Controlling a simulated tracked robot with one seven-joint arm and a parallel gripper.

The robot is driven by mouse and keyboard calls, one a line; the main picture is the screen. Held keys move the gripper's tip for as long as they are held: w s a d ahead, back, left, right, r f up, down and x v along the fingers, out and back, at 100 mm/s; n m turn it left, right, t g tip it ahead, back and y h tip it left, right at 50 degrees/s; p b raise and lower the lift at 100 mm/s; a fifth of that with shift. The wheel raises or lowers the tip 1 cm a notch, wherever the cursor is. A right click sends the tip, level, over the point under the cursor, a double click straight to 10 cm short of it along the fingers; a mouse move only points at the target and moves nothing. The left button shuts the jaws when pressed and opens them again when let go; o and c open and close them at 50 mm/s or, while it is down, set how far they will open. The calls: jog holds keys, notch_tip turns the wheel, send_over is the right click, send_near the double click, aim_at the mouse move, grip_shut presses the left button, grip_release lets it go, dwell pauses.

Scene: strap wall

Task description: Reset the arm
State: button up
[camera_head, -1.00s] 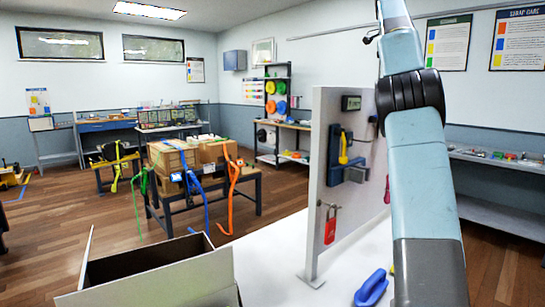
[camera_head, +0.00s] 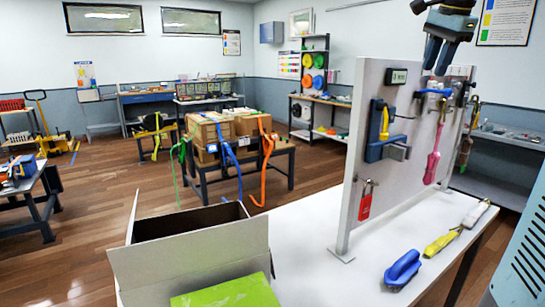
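My gripper (camera_head: 439,60) is at the top right of the head view, above and in front of the upright white panel (camera_head: 368,120). Its two blue-grey fingers point down with a narrow gap between them, and I see nothing held there. Most of my arm is out of the picture. The panel stands on a white table (camera_head: 310,240). It bears a digital display (camera_head: 398,77), a blue clamp-like fixture with a yellow handle (camera_head: 384,125), a red padlock (camera_head: 366,200) and a hanging pink tool (camera_head: 433,160).
A blue object (camera_head: 403,268) and a yellow-and-white tool (camera_head: 442,243) lie on the table's right part. An open cardboard box (camera_head: 190,255) is at the front, with a green item (camera_head: 226,294) before it. Strapped cartons (camera_head: 205,130) stand on a table behind.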

jog(key=s+a+f+n+t, duration=0.1)
jog(key=s+a+f+n, duration=0.6)
jog(key=s+f, duration=0.4)
jog(key=s+a+f+n, duration=0.7)
jog(key=s+f, duration=0.4)
jog(key=f, duration=0.3)
jog(key=shift+s+a+n+t, duration=0.3)
jog(key=shift+s+n+t, duration=0.1)
jog(key=shift+n, duration=0.1)
